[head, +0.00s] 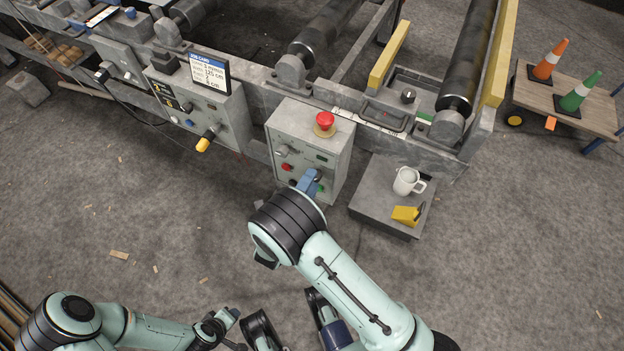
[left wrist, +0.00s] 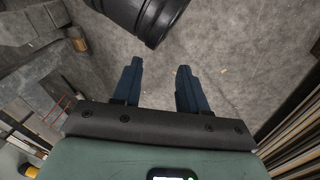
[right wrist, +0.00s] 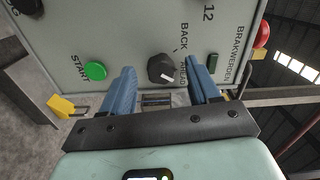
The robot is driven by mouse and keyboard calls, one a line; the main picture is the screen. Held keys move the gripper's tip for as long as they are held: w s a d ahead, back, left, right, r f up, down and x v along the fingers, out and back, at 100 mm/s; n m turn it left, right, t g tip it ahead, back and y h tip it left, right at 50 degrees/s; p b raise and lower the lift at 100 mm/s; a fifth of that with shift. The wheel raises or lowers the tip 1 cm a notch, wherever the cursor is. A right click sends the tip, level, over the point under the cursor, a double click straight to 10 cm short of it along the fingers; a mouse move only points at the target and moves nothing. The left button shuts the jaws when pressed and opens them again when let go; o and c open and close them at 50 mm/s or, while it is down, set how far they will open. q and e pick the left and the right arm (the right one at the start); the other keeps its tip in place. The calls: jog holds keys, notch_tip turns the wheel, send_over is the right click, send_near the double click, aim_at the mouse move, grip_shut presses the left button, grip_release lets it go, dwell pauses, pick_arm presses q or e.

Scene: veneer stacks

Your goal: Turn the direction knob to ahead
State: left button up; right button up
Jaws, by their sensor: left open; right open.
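The grey control box (head: 283,158) stands at the front of the machine frame. In the right wrist view the black direction knob (right wrist: 160,67) sits on its panel, with BACK and AHEAD printed beside it. Its white mark points to the lower right, on the AHEAD side. My right gripper (right wrist: 163,72) is open, its blue fingers either side of the knob in the picture; I cannot tell whether they touch it. In the head view my right gripper (head: 310,181) hides the knob. My left gripper (left wrist: 158,67) is open and empty above the floor.
A green START button (right wrist: 95,71) is left of the knob in the right wrist view. A red mushroom button (head: 324,120) tops the box. A low grey stand (head: 375,212) holds a white mug (head: 406,181) and a yellow object (head: 405,215). Open floor lies in front.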

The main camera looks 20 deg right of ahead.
pick_arm(q)
jog(key=shift+s+d+r+g+p, duration=0.15)
jog(key=shift+s+d+r+p, duration=0.2)
jog(key=shift+s, duration=0.15)
jog(key=shift+s+d+r+g+p, duration=0.15)
jog(key=shift+s+d+r+p, duration=0.05)
jog(key=shift+s+r, duration=0.2)
pick_arm(e)
jog(key=v, duration=1.2)
pick_arm(q)
jog(key=shift+f, duration=0.1)
